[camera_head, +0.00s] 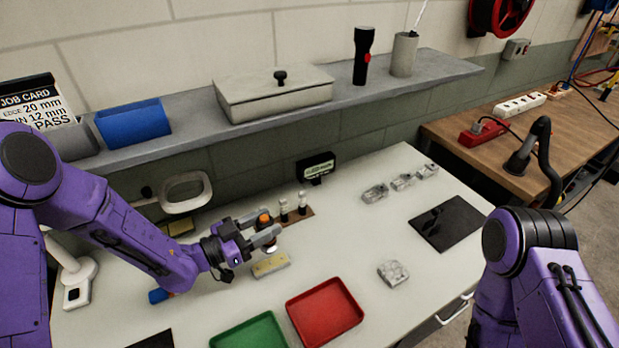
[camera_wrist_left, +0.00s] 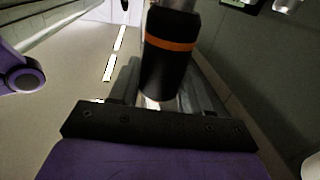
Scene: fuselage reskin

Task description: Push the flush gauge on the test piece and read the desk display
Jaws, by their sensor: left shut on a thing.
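My left gripper (camera_head: 265,232) is shut on the flush gauge (camera_head: 264,218), a dark cylinder with an orange band. The gauge (camera_wrist_left: 170,60) stands between the fingers in the left wrist view. In the head view its lower end shows just below the fingers, close to the far edge of a yellowish test piece (camera_head: 271,265). I cannot tell whether the gauge touches it. The small black desk display (camera_head: 317,169) stands at the back of the desk with a lit, greenish-white screen; its text is too small to read. My right gripper is out of view.
A red tray (camera_head: 324,311) and a green tray (camera_head: 249,334) lie at the front. Two small upright pieces (camera_head: 292,209) stand on a brown base just beyond my left gripper. Clear blocks (camera_head: 392,273) and a black mat (camera_head: 447,223) lie to the right. A shelf (camera_head: 435,70) runs along the wall.

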